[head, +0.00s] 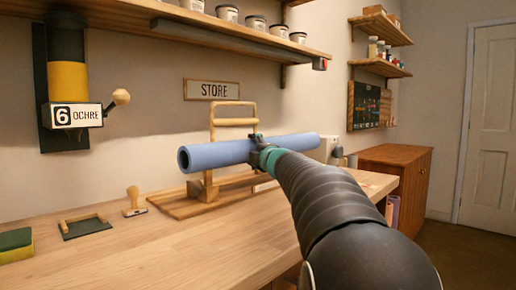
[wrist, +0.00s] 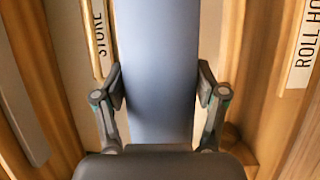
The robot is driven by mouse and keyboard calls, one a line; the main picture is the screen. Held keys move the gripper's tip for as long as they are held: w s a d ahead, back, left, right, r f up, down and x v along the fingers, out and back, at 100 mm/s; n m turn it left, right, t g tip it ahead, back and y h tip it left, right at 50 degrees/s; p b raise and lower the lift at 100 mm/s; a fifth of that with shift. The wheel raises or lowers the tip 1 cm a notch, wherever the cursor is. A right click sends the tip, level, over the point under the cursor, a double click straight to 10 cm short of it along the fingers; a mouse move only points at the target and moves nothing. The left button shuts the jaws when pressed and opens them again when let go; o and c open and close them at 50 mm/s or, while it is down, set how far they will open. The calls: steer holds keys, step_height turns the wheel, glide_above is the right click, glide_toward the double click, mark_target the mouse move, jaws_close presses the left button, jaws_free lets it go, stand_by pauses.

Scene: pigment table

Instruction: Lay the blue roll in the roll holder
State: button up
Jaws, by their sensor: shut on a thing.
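The blue roll (head: 222,154) is a long tube lying roughly level in the head view, in front of a wooden frame. My gripper (head: 260,152) is shut on the blue roll near its middle. In the wrist view the roll (wrist: 158,70) runs up the picture between the two fingers of my gripper (wrist: 161,90). The wooden roll holder (head: 208,193) stands on the bench below and behind the roll. The roll hides part of its frame, so I cannot tell whether they touch. A partly cut-off label reading "ROLL HO" (wrist: 304,50) shows at the right of the wrist view.
A wooden stamp (head: 133,203), a small dark tray (head: 85,227) and a green-yellow sponge (head: 16,246) lie on the bench (head: 160,258) at left. An ochre dispenser (head: 68,85) hangs on the wall. A shelf (head: 170,22) with several jars runs above. The front bench surface is clear.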

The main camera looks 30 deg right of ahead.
steer(key=w, duration=0.1)
steer(key=w+f, duration=0.1)
steer(key=a, duration=0.1)
steer(key=shift+w+f, duration=0.25)
steer(key=shift+w, duration=0.15)
steer(key=w+f+b, duration=0.1)
steer(key=w+a+f, duration=0.1)
steer(key=w+f, duration=0.1)
steer(key=shift+w+a+f+b, duration=0.1)
steer(key=shift+f+b, duration=0.2)
steer(key=shift+b, duration=0.05)
steer(key=shift+f+b, duration=0.85)
steer(key=shift+f, duration=0.1)
steer(key=o, duration=1.4)
steer(key=shift+c, duration=0.2)
steer(key=shift+f, duration=0.2)
